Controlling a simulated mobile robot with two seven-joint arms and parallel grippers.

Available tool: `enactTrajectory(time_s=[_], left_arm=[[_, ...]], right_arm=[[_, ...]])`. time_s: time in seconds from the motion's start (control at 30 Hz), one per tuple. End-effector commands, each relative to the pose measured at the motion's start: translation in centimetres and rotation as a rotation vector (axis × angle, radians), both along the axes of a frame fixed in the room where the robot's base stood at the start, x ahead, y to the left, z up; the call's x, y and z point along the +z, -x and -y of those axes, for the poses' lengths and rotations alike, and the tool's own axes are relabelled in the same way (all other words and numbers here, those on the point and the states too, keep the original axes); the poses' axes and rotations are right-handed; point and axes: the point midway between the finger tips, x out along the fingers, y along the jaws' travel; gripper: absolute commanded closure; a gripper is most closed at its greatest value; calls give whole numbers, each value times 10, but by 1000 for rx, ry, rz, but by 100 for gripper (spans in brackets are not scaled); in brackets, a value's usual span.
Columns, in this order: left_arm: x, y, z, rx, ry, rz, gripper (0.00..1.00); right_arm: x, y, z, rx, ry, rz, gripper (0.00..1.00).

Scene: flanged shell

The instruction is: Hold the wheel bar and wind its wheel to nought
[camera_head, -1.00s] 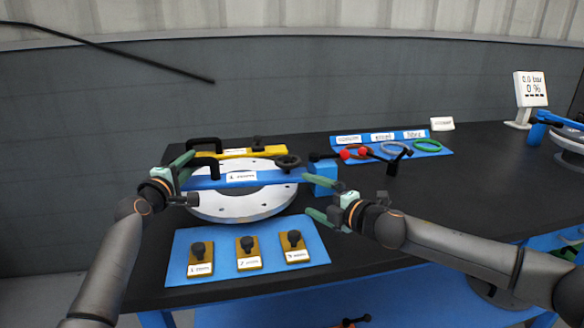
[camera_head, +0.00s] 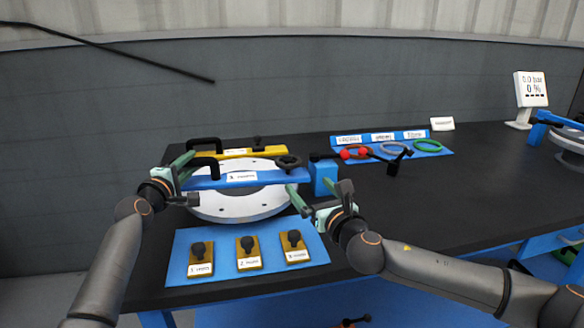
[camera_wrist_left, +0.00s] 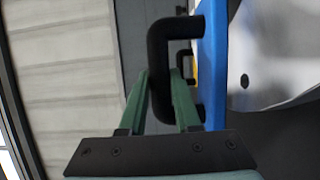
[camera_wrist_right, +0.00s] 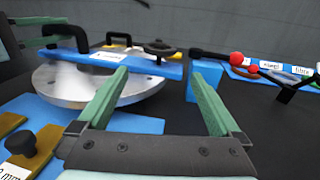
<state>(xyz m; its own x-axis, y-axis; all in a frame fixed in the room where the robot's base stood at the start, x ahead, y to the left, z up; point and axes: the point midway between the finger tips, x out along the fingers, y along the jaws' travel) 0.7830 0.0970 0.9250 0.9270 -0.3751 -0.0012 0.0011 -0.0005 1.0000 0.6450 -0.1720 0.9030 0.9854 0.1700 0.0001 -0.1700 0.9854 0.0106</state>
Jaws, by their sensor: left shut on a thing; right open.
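The blue wheel bar (camera_head: 214,181) lies across the round white flange (camera_head: 240,207), with a label in its middle. Its black handle stands at the left end and its black handwheel (camera_head: 288,162) at the right end. My left gripper (camera_head: 185,172) is shut on the black handle (camera_wrist_left: 160,70), seen between its fingers in the left wrist view. My right gripper (camera_head: 318,200) is open and empty, in front of and below the handwheel, apart from it. The right wrist view shows the handwheel (camera_wrist_right: 159,47) beyond the open fingers. The wheel's setting is too small to read.
A yellow bar (camera_head: 238,153) lies behind the blue one. A blue block (camera_head: 323,178) stands right of the wheel. A blue mat (camera_head: 222,275) with several knobbed yellow plates lies in front. Red-knobbed levers (camera_head: 356,152) and coloured rings lie behind right.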

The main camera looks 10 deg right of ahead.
Motion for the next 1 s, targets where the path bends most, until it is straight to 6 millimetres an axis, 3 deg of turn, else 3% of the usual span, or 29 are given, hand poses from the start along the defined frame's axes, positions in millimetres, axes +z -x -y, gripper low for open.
enactTrajectory(time_s=[0.7, 1.0], left_arm=[[5, 0, 0, 1, 7, 8, 100], [5, 0, 0, 1, 7, 8, 100]], right_arm=[[1, -90, -16, 0, -2, 0, 0], [1, -111, -19, 1, -2, 1, 0]])
